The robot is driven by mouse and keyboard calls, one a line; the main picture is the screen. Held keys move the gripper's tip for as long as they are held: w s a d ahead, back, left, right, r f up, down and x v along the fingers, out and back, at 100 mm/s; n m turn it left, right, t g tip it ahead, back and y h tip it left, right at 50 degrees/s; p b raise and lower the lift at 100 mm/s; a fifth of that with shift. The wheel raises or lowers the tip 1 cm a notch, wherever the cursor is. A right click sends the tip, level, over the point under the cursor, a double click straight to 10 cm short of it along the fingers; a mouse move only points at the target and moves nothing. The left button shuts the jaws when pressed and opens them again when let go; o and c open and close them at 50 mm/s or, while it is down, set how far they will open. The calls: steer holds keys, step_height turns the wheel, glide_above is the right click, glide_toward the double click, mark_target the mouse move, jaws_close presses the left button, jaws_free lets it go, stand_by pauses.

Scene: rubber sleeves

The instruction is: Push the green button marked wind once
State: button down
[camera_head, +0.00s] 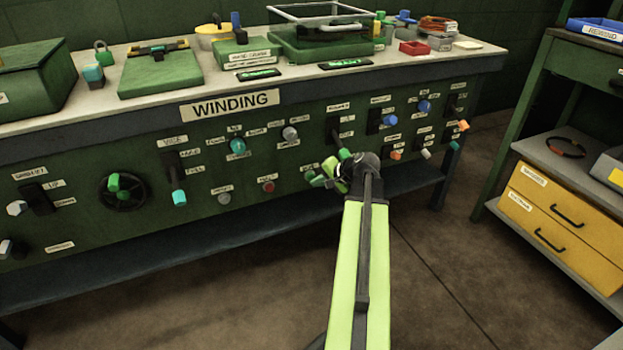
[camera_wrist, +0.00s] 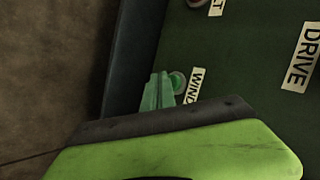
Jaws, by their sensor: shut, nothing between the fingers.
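The green button (camera_wrist: 178,82) is a small round knob on the dark green panel, beside the label WIND (camera_wrist: 193,86) in the wrist view. In the head view the button (camera_head: 310,176) shows low on the bench front, left of my wrist. My gripper (camera_wrist: 160,82) is shut and empty, its pale green fingertips right beside the button and partly overlapping it in the wrist view. I cannot tell whether they touch it. In the head view my gripper (camera_head: 322,181) is close to the panel, at the button's right.
A DRIVE label (camera_wrist: 303,57) and another knob (camera_wrist: 197,2) are near in the wrist view. A red button (camera_head: 268,186) is left of the green one, and a green-tipped lever (camera_head: 344,154) is just above my gripper. A yellow drawer unit (camera_head: 565,212) stands right; the floor between is clear.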

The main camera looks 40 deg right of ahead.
steer(key=shift+s+a, duration=0.3)
steer(key=shift+s, duration=0.55)
steer(key=shift+s+a, duration=0.25)
steer(key=shift+s, duration=0.6)
steer(key=w+a+f+n+g+y+p, duration=0.1)
steer(key=w+a+n, duration=0.15)
steer(key=a, duration=0.45)
steer(key=w+a+n+g+y+p, duration=0.1)
steer(key=w+a+n+g, duration=0.15)
steer(key=a, duration=0.35)
steer(key=a+n+g+h+p, duration=0.2)
steer(key=a+n+g+p, duration=0.55)
steer(key=a, duration=2.45)
step_height(320, 180, up, 37)
steer(key=a+n+t+p, duration=0.1)
steer(key=n+p, duration=0.1)
steer(key=p, duration=3.2)
steer(key=shift+s+a+n, duration=0.35)
steer(key=shift+s, duration=0.1)
